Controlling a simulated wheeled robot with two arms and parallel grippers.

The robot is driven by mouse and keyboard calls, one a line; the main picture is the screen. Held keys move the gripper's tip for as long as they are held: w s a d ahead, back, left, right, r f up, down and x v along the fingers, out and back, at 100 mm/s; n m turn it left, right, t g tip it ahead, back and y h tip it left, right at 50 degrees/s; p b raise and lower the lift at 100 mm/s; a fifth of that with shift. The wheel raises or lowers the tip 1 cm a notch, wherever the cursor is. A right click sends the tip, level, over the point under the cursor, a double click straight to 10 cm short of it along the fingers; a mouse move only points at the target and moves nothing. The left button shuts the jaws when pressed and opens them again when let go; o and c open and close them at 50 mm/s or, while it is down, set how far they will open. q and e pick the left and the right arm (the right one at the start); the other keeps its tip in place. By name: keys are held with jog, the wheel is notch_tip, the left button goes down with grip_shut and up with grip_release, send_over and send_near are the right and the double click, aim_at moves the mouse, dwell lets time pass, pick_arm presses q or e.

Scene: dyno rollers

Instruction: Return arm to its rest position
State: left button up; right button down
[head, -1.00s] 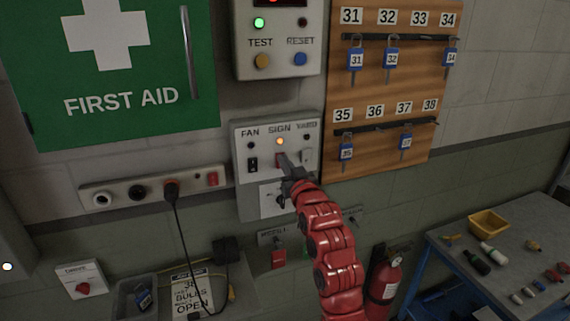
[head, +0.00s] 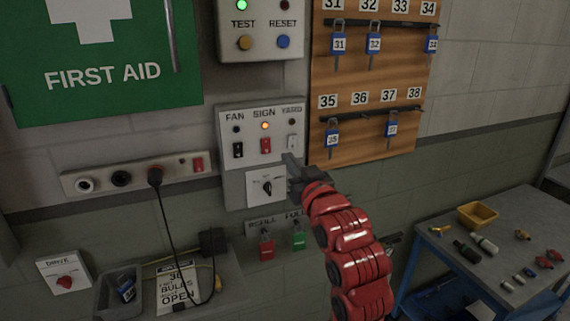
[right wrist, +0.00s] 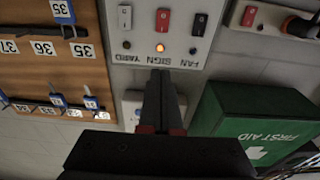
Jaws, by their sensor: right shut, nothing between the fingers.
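My right gripper (head: 291,165) is shut and empty. In the head view it is in front of the wall, just right of the rotary switch plate and below the YARD switch. My red right arm (head: 350,245) reaches up from the bottom. The switch panel (head: 228,115) has a black FAN switch, a red SIGN switch (head: 265,145) and a white YARD switch (head: 292,142). The lamp above SIGN glows orange. In the right wrist view, upside down, the shut fingers (right wrist: 160,75) point towards the panel, apart from the red switch. My left gripper is not in view.
A wooden key board (head: 365,90) with tagged padlocks hangs right of the panel. A power strip (head: 105,178) with a plugged cord is left. Below are a grey bin (head: 105,295) and red and green tags. A table (head: 470,225) with a yellow tray stands right.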

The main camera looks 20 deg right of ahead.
jog(key=shift+w+f, duration=0.15)
dwell(0.3)
